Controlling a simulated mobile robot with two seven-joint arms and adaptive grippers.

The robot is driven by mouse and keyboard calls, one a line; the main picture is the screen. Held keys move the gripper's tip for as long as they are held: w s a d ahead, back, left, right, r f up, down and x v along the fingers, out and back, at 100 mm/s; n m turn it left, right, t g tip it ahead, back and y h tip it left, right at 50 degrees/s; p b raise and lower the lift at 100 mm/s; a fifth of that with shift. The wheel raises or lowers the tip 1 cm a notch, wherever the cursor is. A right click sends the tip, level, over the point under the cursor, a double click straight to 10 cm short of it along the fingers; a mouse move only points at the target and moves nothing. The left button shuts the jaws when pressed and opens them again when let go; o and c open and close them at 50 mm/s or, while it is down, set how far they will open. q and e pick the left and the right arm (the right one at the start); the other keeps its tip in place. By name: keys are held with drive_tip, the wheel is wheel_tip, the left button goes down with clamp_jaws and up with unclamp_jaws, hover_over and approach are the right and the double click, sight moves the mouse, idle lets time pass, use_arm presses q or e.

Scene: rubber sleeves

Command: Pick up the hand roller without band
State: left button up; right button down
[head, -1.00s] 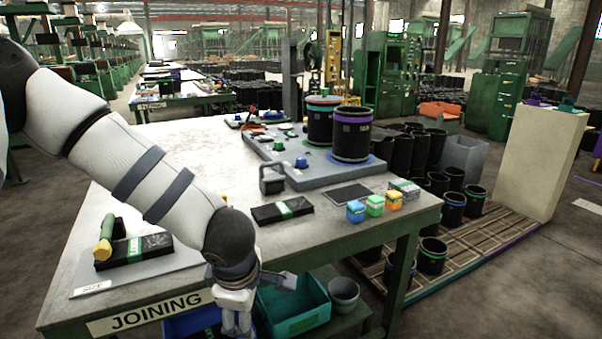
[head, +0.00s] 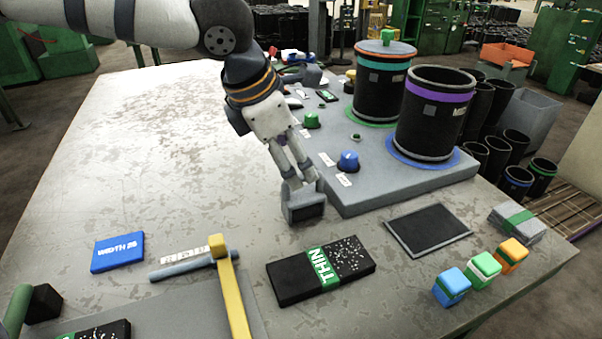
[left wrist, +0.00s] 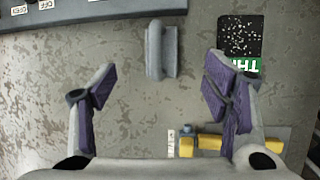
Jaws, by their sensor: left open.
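The hand roller (head: 305,210) is a small grey and dark piece with no band visible on it. It sits on the table just left of the raised grey board. In the left wrist view the roller (left wrist: 162,52) lies between the two finger lines, with a clear gap on each side. My left gripper (head: 298,178) points down over the roller, open and empty. Its fingers partly hide the roller's upper part in the head view. In the left wrist view the left gripper (left wrist: 158,78) shows purple pads wide apart. My right gripper is not in view.
The raised grey board (head: 400,190) with knobs and two black sleeves stands close right. A black THIN pack (head: 320,270), a yellow-handled tool (head: 235,295) and a blue WIDTH box (head: 118,252) lie nearer. The table's left part is clear.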

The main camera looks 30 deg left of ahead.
sight(312, 192)
use_arm(q)
drive_tip(key=x, duration=0.3)
drive_tip(key=b+x, duration=0.1)
drive_tip(key=x, duration=0.7)
drive_tip(key=shift+s+d+f, duration=0.25)
drive_tip(key=shift+d, duration=0.05)
drive_tip(key=shift+w+f, duration=0.15)
drive_tip(key=shift+f, duration=0.05)
drive_tip(key=shift+r, duration=0.15)
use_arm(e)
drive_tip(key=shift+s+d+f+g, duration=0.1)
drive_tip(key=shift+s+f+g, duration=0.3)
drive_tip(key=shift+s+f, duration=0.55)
